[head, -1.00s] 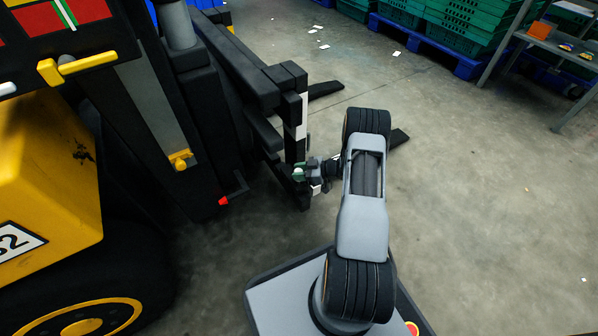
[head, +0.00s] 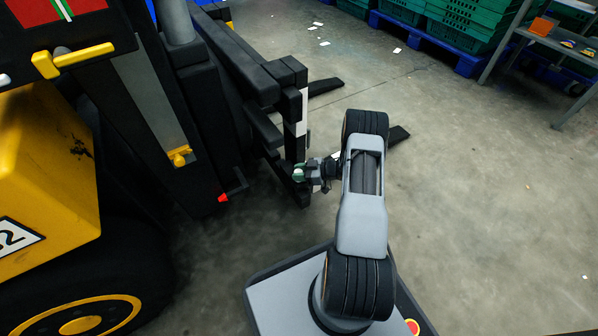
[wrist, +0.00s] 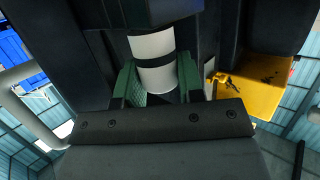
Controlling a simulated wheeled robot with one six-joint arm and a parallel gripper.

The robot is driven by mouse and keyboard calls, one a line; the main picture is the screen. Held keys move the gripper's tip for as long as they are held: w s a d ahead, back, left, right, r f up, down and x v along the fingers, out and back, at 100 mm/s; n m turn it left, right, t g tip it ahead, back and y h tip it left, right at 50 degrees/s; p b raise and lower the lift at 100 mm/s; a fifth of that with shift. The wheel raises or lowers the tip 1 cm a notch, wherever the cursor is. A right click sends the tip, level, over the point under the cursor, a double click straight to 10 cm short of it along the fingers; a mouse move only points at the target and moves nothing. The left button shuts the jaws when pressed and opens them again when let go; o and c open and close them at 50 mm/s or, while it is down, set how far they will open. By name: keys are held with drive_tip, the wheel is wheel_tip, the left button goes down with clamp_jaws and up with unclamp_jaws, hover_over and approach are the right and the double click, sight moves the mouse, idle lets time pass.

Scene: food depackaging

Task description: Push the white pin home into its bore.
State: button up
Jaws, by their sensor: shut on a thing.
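The white pin (wrist: 154,46) shows in the wrist view as a white cylinder crossed by a thin black band. My gripper (wrist: 158,82) has its green-padded fingers on either side of the pin's near part, shut on it. The pin's far end meets a dark part of the forklift at the top of the view. The bore is hidden there, so I cannot tell how deep the pin sits. In the head view my gripper (head: 301,173) is small, at the lower end of the black fork carriage (head: 292,135). A small pale spot of the pin shows at its tip.
The forklift's yellow body (head: 50,165) and black mast fill the left side. Its dark forks (head: 326,86) reach out low over the floor. Green crates (head: 450,35) on a blue pallet and a grey shelf stand at the back right. The floor at right is clear.

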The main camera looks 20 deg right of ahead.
drive_tip(key=shift+f, duration=0.2)
drive_tip(key=o, duration=1.2)
drive_tip(key=shift+c, duration=0.2)
drive_tip(key=p+v, duration=0.4)
drive_tip(key=v, duration=1)
drive_tip(key=shift+p, duration=0.3)
